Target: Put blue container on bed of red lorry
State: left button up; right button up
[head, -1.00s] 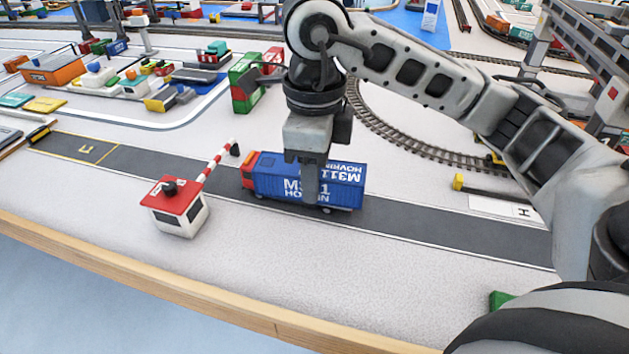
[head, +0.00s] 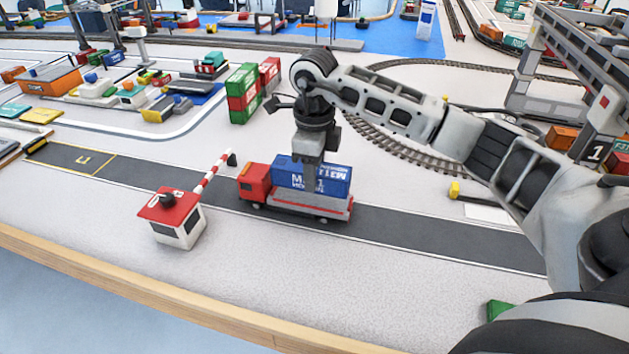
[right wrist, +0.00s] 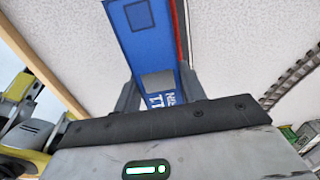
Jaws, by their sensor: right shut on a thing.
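The blue container (head: 336,182) with white lettering is in my right gripper (head: 313,178), which is shut on it. The red lorry (head: 256,184) stands on the grey road with its cab to the left. The container is over the lorry's bed behind the cab, roughly in line with it. The bed's red and grey side shows below the container. I cannot tell whether the container touches the bed. In the right wrist view the container (right wrist: 143,38) runs between my right gripper's fingers (right wrist: 157,92), with a thin red strip along its right side. My left gripper is not in view.
A red-roofed gatehouse (head: 175,219) with a raised striped barrier (head: 213,172) stands left of the lorry. Stacked green and red containers (head: 245,92) stand behind it. A curved rail track (head: 400,152) lies behind right. The road right of the lorry is clear.

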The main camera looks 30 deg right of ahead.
jog(key=shift+w+d+f, duration=0.1)
jog(key=shift+w+f, duration=0.05)
jog(key=shift+f, duration=1.55)
jog(key=shift+f, duration=0.15)
jog(key=o, duration=1.1)
jog(key=shift+c, duration=0.2)
notch_tip(320, 180, up, 12)
jog(key=shift+r, duration=0.2)
